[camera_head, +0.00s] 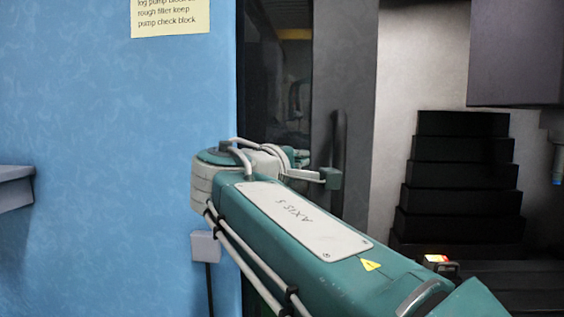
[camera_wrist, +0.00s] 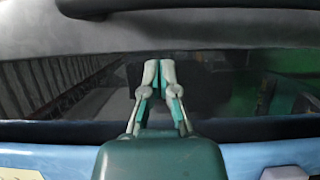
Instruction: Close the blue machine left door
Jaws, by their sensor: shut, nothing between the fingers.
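The left door of the blue machine stands open, with a dark glass pane (camera_head: 272,75) and a grey frame (camera_head: 345,50). Its black upright handle (camera_head: 339,135) is on the grey frame; the lower part is partly hidden by my arm. In the wrist view the handle (camera_wrist: 190,5) runs along the top edge, above the grey frame (camera_wrist: 200,32) and dark glass (camera_wrist: 215,85). My gripper (camera_wrist: 158,68) is shut and empty, over the glass and short of the handle in that view. Whether its tips touch the door I cannot tell.
The blue machine panel (camera_head: 110,130) fills the left, with a yellow note (camera_head: 170,15) on it. A grey ledge (camera_head: 14,190) juts in at the left edge. Right of the door, the open interior shows black stepped covers (camera_head: 460,175) and a dark block (camera_head: 515,50).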

